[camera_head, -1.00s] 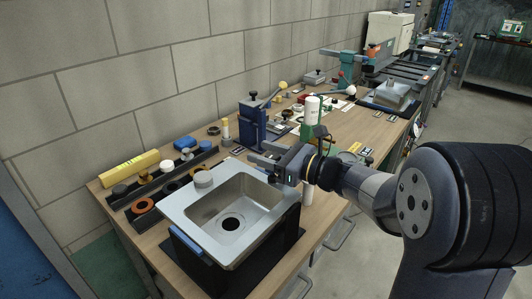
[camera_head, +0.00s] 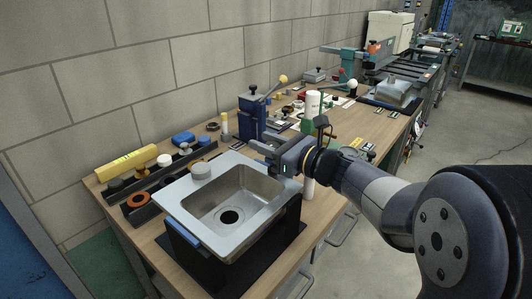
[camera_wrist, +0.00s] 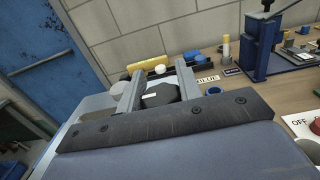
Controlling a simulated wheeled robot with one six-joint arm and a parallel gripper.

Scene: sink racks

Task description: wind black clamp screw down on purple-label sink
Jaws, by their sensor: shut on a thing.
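A steel sink (camera_head: 172,200) with a square basin and round drain sits in a black rack (camera_head: 262,238) on the bench. A blue strip (camera_head: 184,232) marks the rack's front; I see no purple label. My gripper (camera_head: 260,155) is at the sink's far right corner. In the wrist view my gripper (camera_wrist: 158,82) is shut on a black faceted knob (camera_wrist: 160,96) with a small white mark, apparently the black clamp screw. Its lower end and thread are hidden. In the head view the knob is hidden by the gripper.
A yellow bar (camera_head: 127,164) and a dark tray with rings (camera_head: 138,200) lie to the left. A blue press (camera_head: 252,117) and a white bottle (camera_head: 312,103) stand behind the gripper.

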